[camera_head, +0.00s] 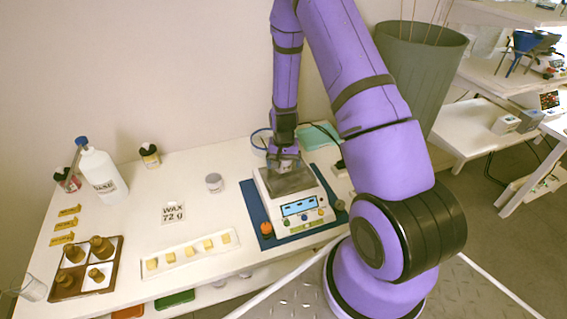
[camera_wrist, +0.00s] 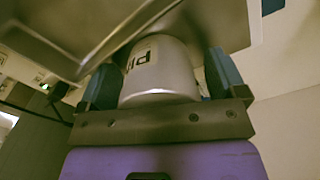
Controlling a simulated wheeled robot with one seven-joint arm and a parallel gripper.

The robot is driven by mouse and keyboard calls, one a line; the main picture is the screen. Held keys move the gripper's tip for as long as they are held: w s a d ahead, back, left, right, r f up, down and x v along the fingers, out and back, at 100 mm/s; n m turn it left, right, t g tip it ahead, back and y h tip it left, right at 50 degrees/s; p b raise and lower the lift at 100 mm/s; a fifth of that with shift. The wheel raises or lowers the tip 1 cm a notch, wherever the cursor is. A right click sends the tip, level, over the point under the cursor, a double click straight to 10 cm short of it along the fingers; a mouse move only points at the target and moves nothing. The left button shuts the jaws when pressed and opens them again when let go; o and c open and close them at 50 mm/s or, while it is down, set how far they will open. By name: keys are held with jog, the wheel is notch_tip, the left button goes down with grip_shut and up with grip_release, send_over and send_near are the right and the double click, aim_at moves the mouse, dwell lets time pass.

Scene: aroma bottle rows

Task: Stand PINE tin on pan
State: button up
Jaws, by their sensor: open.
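A pale silver tin (camera_wrist: 160,75) with dark letters, only partly readable as starting "PI", sits between the two fingers of my gripper (camera_wrist: 160,78) in the wrist view. The fingers are open, one on each side of the tin. In the head view my gripper (camera_head: 284,158) points down over the back part of the scale's metal pan (camera_head: 290,182). The pan also fills the upper left of the wrist view (camera_wrist: 60,40). The tin's far end meets the pan's edge in that view; I cannot tell whether it touches. My gripper mostly hides the tin in the head view.
The scale (camera_head: 300,208) stands on a blue mat (camera_head: 262,222). Another small tin (camera_head: 214,183) stands left, near a "WAX 72 g" card (camera_head: 174,213). A white tray (camera_head: 188,257) of wax cubes, a wooden tray (camera_head: 115,268) of brown bottles and a large white bottle (camera_head: 103,177) lie farther left.

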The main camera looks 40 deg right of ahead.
notch_tip(320, 180, up, 12)
jog(key=shift+r, duration=0.25)
jog(key=s+a+r+n+t, duration=0.1)
jog(key=s+a+r, duration=0.2)
jog(key=r, duration=0.5)
jog(key=s+a+r+n+t, duration=0.1)
jog(key=s+a+r, duration=0.1)
jog(key=r, duration=0.5)
jog(key=s+a+r+n+t, duration=0.1)
jog(key=s+a+r+n, duration=0.15)
jog(key=r, duration=0.55)
jog(key=s+a+r+n+t, duration=0.1)
jog(key=s+a+r, duration=0.1)
jog(key=s+r, duration=0.3)
jog(key=s+a+r+n+t, duration=0.1)
jog(key=s+r, duration=0.4)
jog(key=s, duration=0.9)
jog(key=a+n, duration=0.1)
jog(key=a, duration=0.1)
jog(key=shift+a+r, duration=0.25)
jog(key=shift+a, duration=0.05)
